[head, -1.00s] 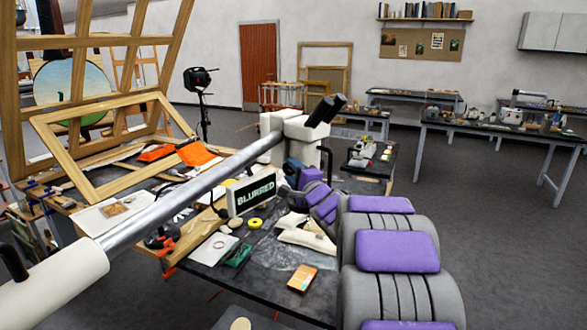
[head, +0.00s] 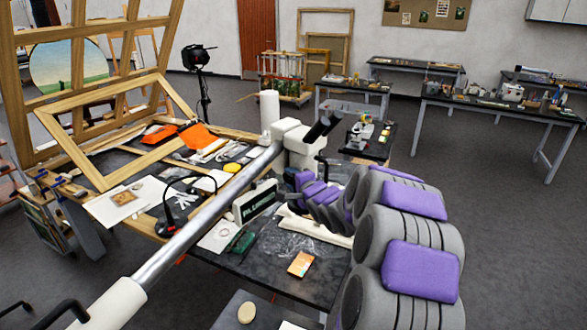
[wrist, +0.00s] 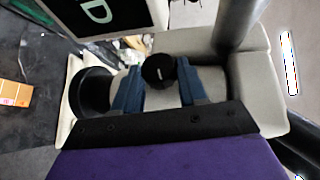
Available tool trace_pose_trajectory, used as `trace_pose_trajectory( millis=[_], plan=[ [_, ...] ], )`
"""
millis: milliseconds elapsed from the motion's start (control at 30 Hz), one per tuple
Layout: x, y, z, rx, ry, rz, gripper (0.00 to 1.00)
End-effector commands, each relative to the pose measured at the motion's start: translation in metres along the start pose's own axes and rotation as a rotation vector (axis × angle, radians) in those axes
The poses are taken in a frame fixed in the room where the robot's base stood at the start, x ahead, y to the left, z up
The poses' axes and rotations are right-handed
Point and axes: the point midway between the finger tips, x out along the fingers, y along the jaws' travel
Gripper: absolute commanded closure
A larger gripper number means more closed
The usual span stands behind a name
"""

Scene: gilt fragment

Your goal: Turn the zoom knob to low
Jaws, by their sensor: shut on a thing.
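The zoom knob (wrist: 159,70) is a round black knob with a short white mark on its face. It sits on the side of the pale microscope head (head: 296,142), which has two black eyepieces and hangs on a long metal boom (head: 205,210). In the wrist view my gripper (wrist: 160,76) has one blue finger on each side of the knob and is shut on it. In the head view my gripper (head: 292,178) is at the microscope head, and the knob is hidden. The white mark points nearly straight up and down in the wrist view.
A small screen (head: 254,200) with blurred-looking lettering stands beside the microscope head. The dark workbench (head: 275,265) below holds an orange card (head: 301,264), papers and tools. A wooden frame (head: 95,135) leans at the left.

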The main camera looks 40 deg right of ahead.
Motion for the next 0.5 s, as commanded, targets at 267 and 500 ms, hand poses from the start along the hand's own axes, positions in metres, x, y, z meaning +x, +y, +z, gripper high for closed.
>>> trace_pose_trajectory(
  millis=[267, 500],
  plan=[
    [-0.0005, 0.0, 0.0044, -0.04, 0.0, 0.122, 0.89],
    [0.0001, -0.0036, 0.0052, -0.091, 0.008, 0.236, 0.89]
  ],
)
